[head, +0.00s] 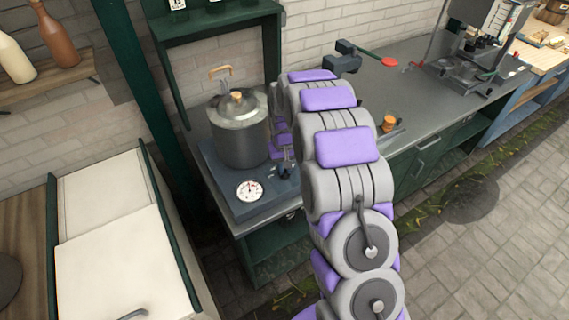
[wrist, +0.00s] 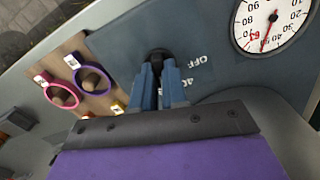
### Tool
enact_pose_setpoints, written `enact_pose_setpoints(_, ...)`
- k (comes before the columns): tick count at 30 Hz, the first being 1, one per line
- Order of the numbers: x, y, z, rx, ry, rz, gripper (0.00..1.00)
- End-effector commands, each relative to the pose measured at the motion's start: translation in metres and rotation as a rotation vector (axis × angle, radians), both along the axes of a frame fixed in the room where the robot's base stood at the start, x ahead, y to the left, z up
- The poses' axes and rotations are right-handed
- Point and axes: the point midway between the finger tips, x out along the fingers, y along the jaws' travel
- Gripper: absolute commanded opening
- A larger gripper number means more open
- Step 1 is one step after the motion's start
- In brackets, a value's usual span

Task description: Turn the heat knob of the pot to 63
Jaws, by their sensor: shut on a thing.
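The metal pot (head: 238,138) with a lid stands on a blue-grey heater base (head: 225,192) in the head view. A round white dial (head: 249,190) is on the base's top; it also shows upside down in the wrist view (wrist: 272,22). The dial has a red needle and a red number mark beside it. The black heat knob (wrist: 157,55) is on the base, with OFF and 40 printed beside it. My gripper (wrist: 161,72) is shut on the knob in the wrist view, its fingers covering part of it. The knob's pointer is hidden.
The green shelf frame (head: 218,24) rises behind the pot. The grey counter (head: 405,88) runs right, with a machine (head: 490,45) on it.

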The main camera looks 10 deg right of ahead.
Motion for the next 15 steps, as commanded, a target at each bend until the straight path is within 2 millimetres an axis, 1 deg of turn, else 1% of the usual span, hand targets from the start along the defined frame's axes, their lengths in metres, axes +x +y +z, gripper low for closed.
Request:
enact_pose_setpoints(1, 0.0035, -0.0002, 0.0041, 0.000, -0.012, -0.024, 0.00)
enact_pose_setpoints(6, 0.0031, 0.0005, 0.0032, 0.000, -0.010, -0.091, 0.00)
enact_pose_setpoints(15, 0.0026, 0.0004, 0.0020, 0.001, -0.009, -0.134, 0.00)
